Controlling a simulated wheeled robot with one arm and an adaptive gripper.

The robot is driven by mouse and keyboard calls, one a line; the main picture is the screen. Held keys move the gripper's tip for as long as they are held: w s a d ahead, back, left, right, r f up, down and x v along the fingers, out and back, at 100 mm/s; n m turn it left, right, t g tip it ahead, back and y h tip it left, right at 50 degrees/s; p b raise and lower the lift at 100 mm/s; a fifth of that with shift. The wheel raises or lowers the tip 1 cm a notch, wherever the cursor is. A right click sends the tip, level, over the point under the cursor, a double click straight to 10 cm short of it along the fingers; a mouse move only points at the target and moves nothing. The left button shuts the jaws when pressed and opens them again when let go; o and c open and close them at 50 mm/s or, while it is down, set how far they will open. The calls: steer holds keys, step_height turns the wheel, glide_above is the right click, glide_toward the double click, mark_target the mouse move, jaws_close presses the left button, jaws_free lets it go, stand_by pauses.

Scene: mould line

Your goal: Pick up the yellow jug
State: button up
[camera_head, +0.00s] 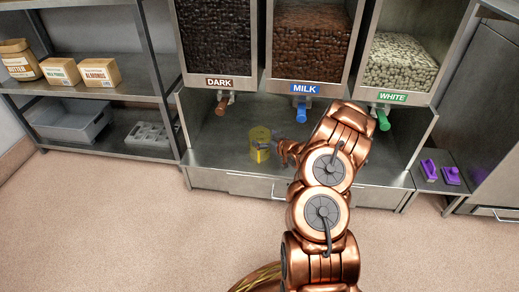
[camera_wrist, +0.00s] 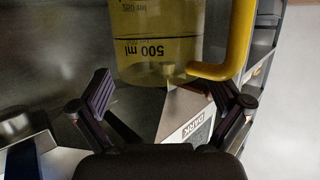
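The yellow jug (camera_head: 259,137) is see-through and stands on the grey metal shelf under the dispensers, below and between the DARK and MILK spouts. In the wrist view the jug (camera_wrist: 155,45) fills the upper middle, with a 500 ml mark and a solid yellow handle (camera_wrist: 240,40) on its right. My gripper (camera_head: 284,153) is close at the jug's right side in the head view. In the wrist view my gripper (camera_wrist: 160,85) is open, its two dark fingers spread apart. The handle's lower end is close to the right finger; I cannot tell whether they touch.
The DARK (camera_head: 222,105), MILK (camera_head: 301,112) and WHITE (camera_head: 384,120) dispenser spouts hang above the shelf (camera_head: 215,140). Purple items (camera_head: 450,176) lie on the right. The floor in front is clear.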

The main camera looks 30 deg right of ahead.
steer(key=shift+f, duration=0.1)
steer(key=c, duration=1.6)
steer(key=shift+r, duration=0.3)
steer(key=shift+c, duration=1)
step_height(320, 180, up, 4)
steer(key=p, duration=0.2)
steer(key=shift+p, duration=0.3)
jaws_close()
steer(key=s+a+p, duration=0.2)
steer(key=s+p, duration=0.2)
steer(key=s, duration=1.2)
steer(key=shift+a+r, duration=0.2)
steer(key=shift+r, duration=0.1)
steer(key=shift+w, duration=0.1)
steer(key=o, duration=1.5)
jaws_free()
